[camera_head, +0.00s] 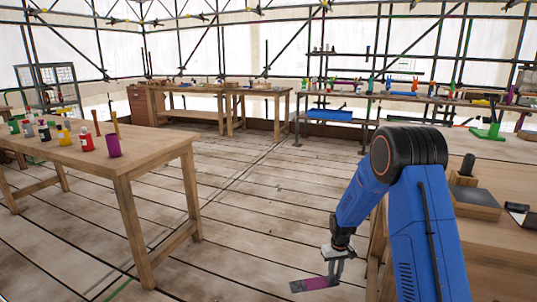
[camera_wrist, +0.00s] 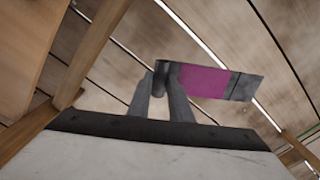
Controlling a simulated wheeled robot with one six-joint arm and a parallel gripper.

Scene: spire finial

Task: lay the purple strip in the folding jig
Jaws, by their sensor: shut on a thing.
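My gripper (camera_head: 335,268) hangs low over the plank floor, left of the right-hand bench, and is shut on the purple strip (camera_head: 315,283). The strip is flat and thin, with a purple middle and dark grey ends. In the wrist view the fingers (camera_wrist: 162,84) pinch the strip (camera_wrist: 205,80) near one end, and the purple part and the other grey end stick out to the right. The strip is clear of any table. I cannot make out the folding jig for certain in either view.
A wooden table (camera_head: 140,160) at left bears several bottles and a purple cup (camera_head: 113,145). The right-hand bench (camera_head: 500,235) holds a wooden block with a dark top (camera_head: 475,199). A blue tray (camera_head: 330,115) sits under the back bench. The floor (camera_head: 250,180) between is clear.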

